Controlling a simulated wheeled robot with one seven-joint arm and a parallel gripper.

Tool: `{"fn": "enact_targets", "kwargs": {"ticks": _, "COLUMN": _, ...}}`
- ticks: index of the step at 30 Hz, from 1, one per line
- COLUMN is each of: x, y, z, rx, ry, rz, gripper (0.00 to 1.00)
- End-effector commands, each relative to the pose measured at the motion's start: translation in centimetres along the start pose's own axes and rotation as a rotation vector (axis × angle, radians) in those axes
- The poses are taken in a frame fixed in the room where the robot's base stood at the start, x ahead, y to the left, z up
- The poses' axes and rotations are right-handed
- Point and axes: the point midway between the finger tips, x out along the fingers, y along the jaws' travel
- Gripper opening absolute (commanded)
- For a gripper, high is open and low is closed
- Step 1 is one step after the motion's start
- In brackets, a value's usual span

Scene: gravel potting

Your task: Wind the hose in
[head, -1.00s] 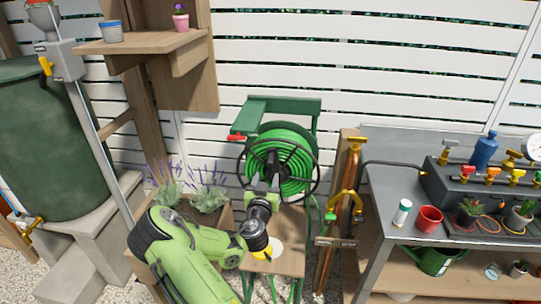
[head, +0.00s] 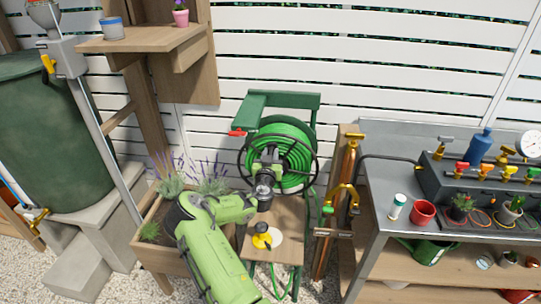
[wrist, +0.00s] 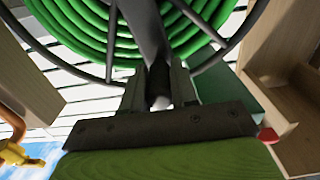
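The hose reel stands against the white slatted fence, with bright green hose (head: 296,150) wound on its drum. A black handwheel (head: 318,160) with spokes sits on its front. My gripper (head: 268,160) is in front of the wheel, near its middle in the head view. In the wrist view its two fingers (wrist: 158,80) stand close on both sides of a dark grip (wrist: 155,35) on the wheel and seem shut on it. The coils (wrist: 90,30) fill the background there. Loose green hose (head: 314,205) hangs at the reel's right. My gripper hides part of the wheel.
A small wooden stand (head: 288,220) below the reel holds a yellow and black item (head: 262,237). A planter with lavender (head: 150,225) is to the left. A copper pipe with a yellow tap (head: 345,195) and a grey bench (head: 375,215) are to the right.

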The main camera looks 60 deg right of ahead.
Motion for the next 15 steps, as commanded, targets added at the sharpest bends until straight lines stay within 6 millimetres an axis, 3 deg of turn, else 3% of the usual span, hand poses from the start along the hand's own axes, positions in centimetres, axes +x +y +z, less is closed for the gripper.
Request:
{"fn": "enact_targets", "kwargs": {"ticks": 1, "x": -0.01, "y": -0.01, "z": -0.01, "rx": 0.000, "ry": 0.000, "rz": 0.000, "gripper": 0.20}}
{"fn": "enact_targets", "kwargs": {"ticks": 5, "x": -0.02, "y": -0.01, "z": -0.02, "rx": 0.000, "ry": 0.000, "rz": 0.000, "gripper": 0.00}}
{"fn": "enact_targets", "kwargs": {"ticks": 15, "x": -0.03, "y": -0.10, "z": 0.00, "rx": -0.005, "ry": 0.001, "rz": -0.001, "gripper": 0.00}}
